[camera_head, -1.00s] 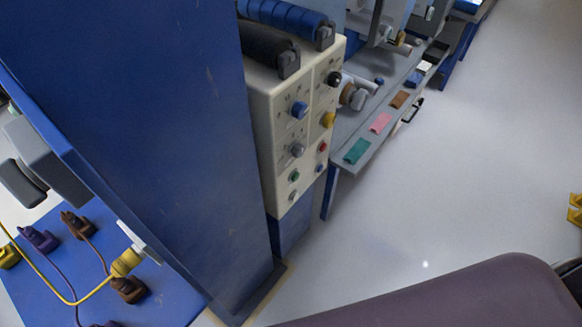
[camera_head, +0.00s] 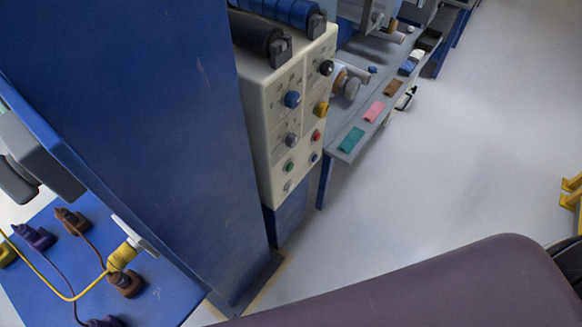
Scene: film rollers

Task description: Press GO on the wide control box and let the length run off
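A cream control box (camera_head: 262,160) stands upright on a blue stand in the upper middle of the head view, seen at a steep angle. Its face carries a blue knob (camera_head: 292,99), a grey knob (camera_head: 291,140), a black knob (camera_head: 326,68), a yellow knob (camera_head: 321,109), a red button (camera_head: 316,136), a green button (camera_head: 289,166) and small lower buttons. The labels are too small to read, so I cannot tell which button is GO. Blue and black rollers (camera_head: 275,12) lie above the box. Neither gripper shows in this view.
A tall blue panel (camera_head: 140,130) fills the left. A blue board (camera_head: 170,285) with plugs and cables lies lower left. A grey bench (camera_head: 350,150) with coloured pieces runs behind the box. Grey floor (camera_head: 470,130) is open at right; yellow feet (camera_head: 572,190) stand at the right edge.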

